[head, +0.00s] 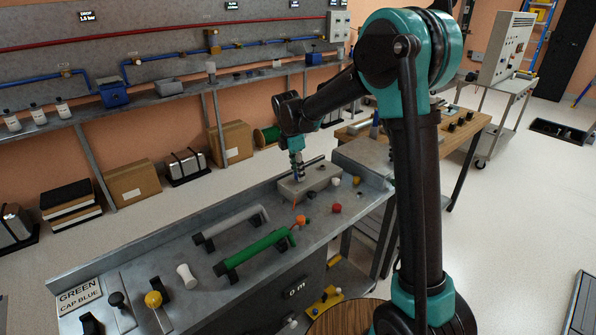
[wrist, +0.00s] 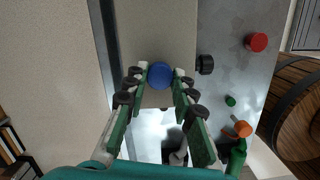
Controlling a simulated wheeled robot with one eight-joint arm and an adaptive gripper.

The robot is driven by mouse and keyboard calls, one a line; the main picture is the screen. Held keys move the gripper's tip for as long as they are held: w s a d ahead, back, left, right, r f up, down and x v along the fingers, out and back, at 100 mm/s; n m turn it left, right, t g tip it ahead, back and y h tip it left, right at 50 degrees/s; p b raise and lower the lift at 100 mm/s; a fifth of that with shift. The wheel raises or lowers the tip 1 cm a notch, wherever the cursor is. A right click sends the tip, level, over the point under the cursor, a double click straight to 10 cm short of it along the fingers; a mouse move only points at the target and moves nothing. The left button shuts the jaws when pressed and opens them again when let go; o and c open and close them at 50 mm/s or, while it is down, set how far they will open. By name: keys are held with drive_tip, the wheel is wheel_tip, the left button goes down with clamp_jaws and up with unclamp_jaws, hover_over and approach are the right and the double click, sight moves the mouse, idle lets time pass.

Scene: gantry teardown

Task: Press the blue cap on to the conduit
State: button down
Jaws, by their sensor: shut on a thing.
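The blue cap (wrist: 160,74) is between the fingertips of my gripper (wrist: 160,82) in the wrist view. In the head view my gripper (head: 298,174) points down over a pale grey block (head: 322,178) at the far end of the bench; the cap is too small to make out there. Whether the cap touches the block cannot be told. The green conduit (head: 252,252) lies on the bench towards the near side, apart from my gripper, with an orange cap (head: 300,219) near its far end. A grey conduit (head: 230,227) lies beside it.
A black cap (wrist: 205,65) sits close to my right finger. A sign reading "GREEN CAP BLUE" (head: 80,296) is at the near left. A raised rim (head: 150,240) runs along the bench's back.

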drive_tip(key=shift+f, duration=0.1)
drive_tip(key=shift+f, duration=0.35)
drive_tip(key=c, duration=1.2)
unclamp_jaws()
